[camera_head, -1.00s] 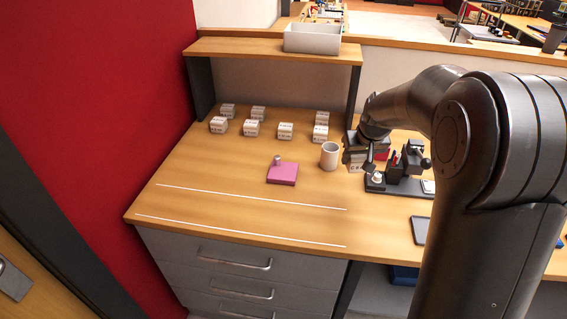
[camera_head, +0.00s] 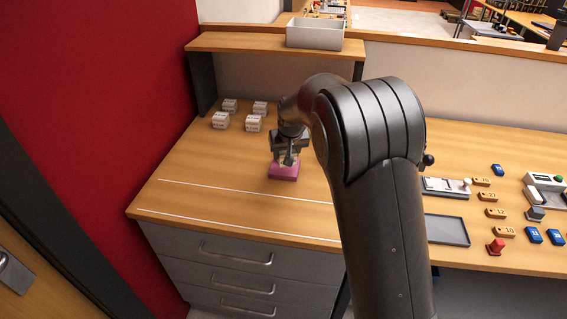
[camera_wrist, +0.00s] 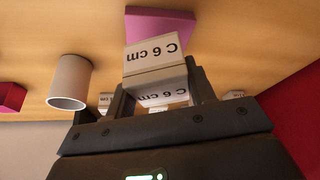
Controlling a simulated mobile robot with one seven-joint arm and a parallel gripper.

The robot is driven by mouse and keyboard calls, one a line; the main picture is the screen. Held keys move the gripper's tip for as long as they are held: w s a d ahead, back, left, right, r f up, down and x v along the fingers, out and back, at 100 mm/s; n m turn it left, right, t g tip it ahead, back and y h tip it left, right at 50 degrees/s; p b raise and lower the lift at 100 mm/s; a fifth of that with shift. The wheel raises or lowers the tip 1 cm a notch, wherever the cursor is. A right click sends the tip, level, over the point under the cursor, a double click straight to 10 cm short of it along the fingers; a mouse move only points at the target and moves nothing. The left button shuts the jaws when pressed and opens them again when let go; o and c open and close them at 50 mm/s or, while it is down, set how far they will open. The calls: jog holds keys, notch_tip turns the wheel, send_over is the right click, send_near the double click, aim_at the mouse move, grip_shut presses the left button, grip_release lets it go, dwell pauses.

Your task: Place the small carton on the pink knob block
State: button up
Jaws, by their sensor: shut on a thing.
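The pink knob block (camera_head: 284,173) lies on the wooden desk, directly below my gripper in the head view. It also shows in the wrist view (camera_wrist: 160,25), partly behind the carton; its knob is hidden. My gripper (camera_head: 286,158) is shut on the small carton, a white box marked "C 6 cm" (camera_wrist: 157,58), which sits between the two fingers in the wrist view. In the head view the carton is mostly hidden by the gripper. I cannot tell whether the carton touches the block.
Several white cartons (camera_head: 221,120) stand at the back left of the desk. A white cup (camera_wrist: 70,82) and a red object (camera_wrist: 10,97) stand beside the gripper in the wrist view. A grey tray (camera_head: 446,229) lies to the right. The front left desk is clear.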

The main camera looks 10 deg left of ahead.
aim_at(283, 172)
jog(key=shift+a+f, duration=0.4)
jog(key=shift+a, duration=0.15)
jog(key=shift+f, duration=1.9)
jog(key=shift+f, duration=0.2)
jog(key=o, duration=1)
jog(key=v, duration=1.2)
jog(key=shift+d+r, duration=0.1)
jog(key=shift+r, duration=0.15)
